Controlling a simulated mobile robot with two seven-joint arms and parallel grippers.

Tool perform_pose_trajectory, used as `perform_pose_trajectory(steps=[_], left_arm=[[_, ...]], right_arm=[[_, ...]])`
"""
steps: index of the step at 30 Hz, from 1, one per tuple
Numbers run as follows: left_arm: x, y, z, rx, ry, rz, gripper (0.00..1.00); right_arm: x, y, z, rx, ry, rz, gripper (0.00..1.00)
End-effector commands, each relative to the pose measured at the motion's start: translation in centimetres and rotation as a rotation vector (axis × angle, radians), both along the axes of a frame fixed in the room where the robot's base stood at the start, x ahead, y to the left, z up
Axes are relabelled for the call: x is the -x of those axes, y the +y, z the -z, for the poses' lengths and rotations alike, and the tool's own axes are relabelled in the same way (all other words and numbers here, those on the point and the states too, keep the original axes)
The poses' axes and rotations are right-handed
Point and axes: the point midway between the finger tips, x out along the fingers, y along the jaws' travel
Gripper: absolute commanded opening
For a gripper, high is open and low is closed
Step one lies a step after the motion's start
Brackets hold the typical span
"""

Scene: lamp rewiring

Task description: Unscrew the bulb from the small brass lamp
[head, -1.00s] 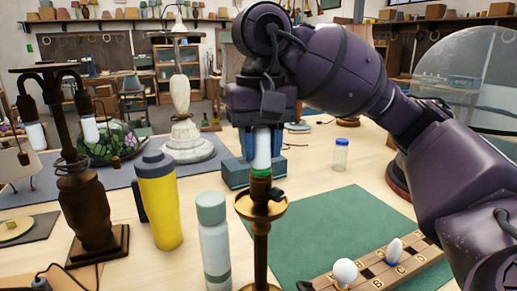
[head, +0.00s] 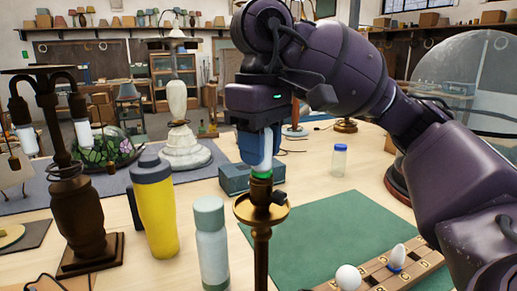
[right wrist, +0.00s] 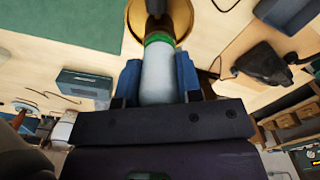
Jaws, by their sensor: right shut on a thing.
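The small brass lamp (head: 261,243) stands upright in the front middle of the head view, with a round dish below its socket. A white tubular bulb (right wrist: 157,78) with a green ring at its base sits upright at the socket. My right gripper (head: 257,150) comes down from above and is shut on the bulb, one blue finger on each side in the right wrist view (right wrist: 158,82). The lamp's dish (right wrist: 134,22) shows at the top of that view. Whether the bulb's thread is still engaged cannot be seen. My left gripper is not in view.
A yellow flask (head: 155,212) and a pale green bottle (head: 211,245) stand close left of the lamp. A dark two-armed lamp (head: 80,205) is further left. A lettered wooden rack (head: 415,262) holding bulbs lies on the green mat (head: 325,225), which is otherwise mostly clear.

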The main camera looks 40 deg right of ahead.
Motion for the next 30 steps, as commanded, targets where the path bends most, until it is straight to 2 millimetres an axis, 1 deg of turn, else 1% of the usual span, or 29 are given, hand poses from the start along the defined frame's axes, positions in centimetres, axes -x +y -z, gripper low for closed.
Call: perform_pose_trajectory(steps=[4, 11, 12, 17, 18, 26, 30], left_arm=[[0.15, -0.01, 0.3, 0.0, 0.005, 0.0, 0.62], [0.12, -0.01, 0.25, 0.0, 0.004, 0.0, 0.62], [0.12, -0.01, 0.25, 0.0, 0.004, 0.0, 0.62], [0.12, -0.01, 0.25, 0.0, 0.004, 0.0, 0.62], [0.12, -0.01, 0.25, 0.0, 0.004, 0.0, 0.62], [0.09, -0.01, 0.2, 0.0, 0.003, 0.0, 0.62], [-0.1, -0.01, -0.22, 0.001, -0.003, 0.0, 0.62]], right_arm=[[-0.01, 0.06, 0.03, 0.0, -0.001, -0.077, 0.12], [0.02, 0.06, -0.04, -0.001, -0.001, -0.086, 0.12], [0.02, 0.06, -0.04, -0.001, -0.001, -0.085, 0.36], [0.01, 0.05, -0.03, -0.001, -0.001, -0.084, 0.6], [0.01, 0.05, -0.03, 0.0, -0.001, -0.084, 0.63], [0.01, 0.04, -0.03, 0.0, 0.0, -0.073, 0.63], [0.04, 0.0, -0.13, 0.0, -0.001, 0.031, 0.63]])
